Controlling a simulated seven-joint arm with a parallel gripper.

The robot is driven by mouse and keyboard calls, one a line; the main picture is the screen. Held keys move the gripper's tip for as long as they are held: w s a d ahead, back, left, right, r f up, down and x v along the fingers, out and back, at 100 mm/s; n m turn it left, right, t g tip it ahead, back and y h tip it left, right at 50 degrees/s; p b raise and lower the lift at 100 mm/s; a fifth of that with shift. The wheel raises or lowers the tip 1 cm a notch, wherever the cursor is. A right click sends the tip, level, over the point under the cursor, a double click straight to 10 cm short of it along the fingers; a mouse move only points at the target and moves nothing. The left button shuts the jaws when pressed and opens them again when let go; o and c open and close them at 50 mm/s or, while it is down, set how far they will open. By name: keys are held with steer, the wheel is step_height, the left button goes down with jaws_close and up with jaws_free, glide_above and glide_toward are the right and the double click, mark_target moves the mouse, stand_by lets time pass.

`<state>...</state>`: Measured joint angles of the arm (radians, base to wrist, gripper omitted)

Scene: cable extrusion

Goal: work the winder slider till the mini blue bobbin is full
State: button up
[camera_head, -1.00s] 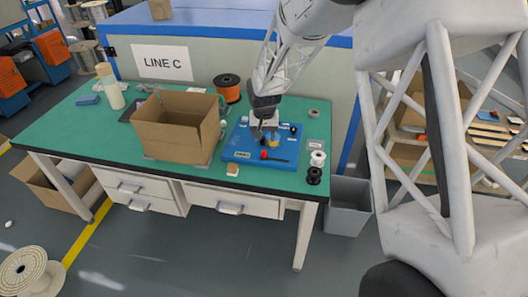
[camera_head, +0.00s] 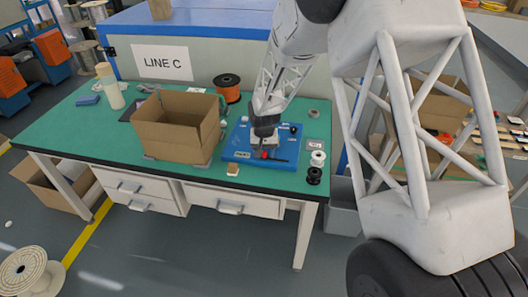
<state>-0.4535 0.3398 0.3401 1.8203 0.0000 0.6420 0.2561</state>
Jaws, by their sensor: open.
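The winder is a blue base plate (camera_head: 236,152) on the green bench, with a thin dark bar and a red knob (camera_head: 264,155) near its front. I take the red knob to be the slider's handle, but the picture is too small to be sure. My gripper (camera_head: 264,150) is over the middle of the plate, pointing down, open, with its fingertips very close to the red knob. I cannot tell whether they touch it. The blue bobbin cannot be made out; my gripper and arm cover much of the winder.
An open cardboard box (camera_head: 178,135) stands left of the winder, with an orange spool (camera_head: 228,88) behind it. A white spool (camera_head: 318,159) and a black spool (camera_head: 314,176) stand at the right. A small tan block (camera_head: 233,169) lies near the front edge.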

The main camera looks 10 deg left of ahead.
mark_target(289, 162)
jaws_close()
steer(key=shift+d, duration=4.75)
jaws_free()
steer(key=shift+r, duration=0.1)
step_height(289, 162, up, 8)
steer(key=shift+f, duration=0.2)
steer(key=shift+d+r, duration=0.1)
